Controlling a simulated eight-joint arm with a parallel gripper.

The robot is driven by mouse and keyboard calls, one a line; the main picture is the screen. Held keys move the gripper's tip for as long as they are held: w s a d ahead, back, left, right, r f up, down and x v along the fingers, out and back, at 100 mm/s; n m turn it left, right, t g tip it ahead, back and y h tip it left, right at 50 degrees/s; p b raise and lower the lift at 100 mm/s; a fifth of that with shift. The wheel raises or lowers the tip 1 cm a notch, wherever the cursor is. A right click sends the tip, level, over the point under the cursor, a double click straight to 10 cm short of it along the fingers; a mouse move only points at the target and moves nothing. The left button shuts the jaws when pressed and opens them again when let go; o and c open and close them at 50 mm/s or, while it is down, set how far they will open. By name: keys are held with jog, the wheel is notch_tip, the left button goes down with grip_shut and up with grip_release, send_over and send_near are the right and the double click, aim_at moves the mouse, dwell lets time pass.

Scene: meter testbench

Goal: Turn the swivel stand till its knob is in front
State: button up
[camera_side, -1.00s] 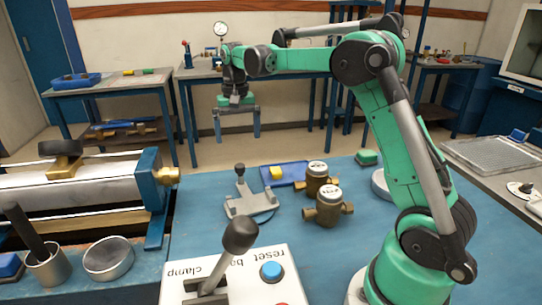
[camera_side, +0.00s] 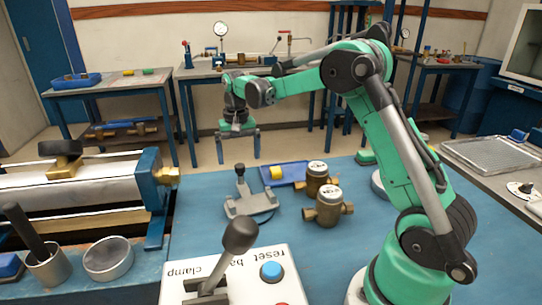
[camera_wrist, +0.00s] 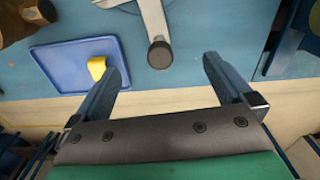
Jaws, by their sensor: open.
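The swivel stand (camera_side: 248,205) is a grey piece on a round dark base, on the blue bench left of the brass meters. A dark knob (camera_side: 240,169) stands at its far end in the side view. In the wrist view a grey arm of the stand (camera_wrist: 154,18) comes down from the top edge and ends in the dark knob (camera_wrist: 160,54). My gripper (camera_side: 238,159) is open and empty, its fingers pointing down. In the side view it appears just above the knob; in the wrist view the knob lies between the fingertips (camera_wrist: 163,72), seemingly apart from both.
A blue tray (camera_side: 292,182) with a yellow piece (camera_side: 277,173) lies right of the stand. Brass meters (camera_side: 328,206) stand nearby. A clamp box with a lever (camera_side: 240,236) is in front. A metal test bench (camera_side: 75,184) is at left.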

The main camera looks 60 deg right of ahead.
aim_at(247, 187)
jog(key=shift+f, duration=0.2)
jog(key=shift+f, duration=0.95)
jog(key=shift+c, duration=1.4)
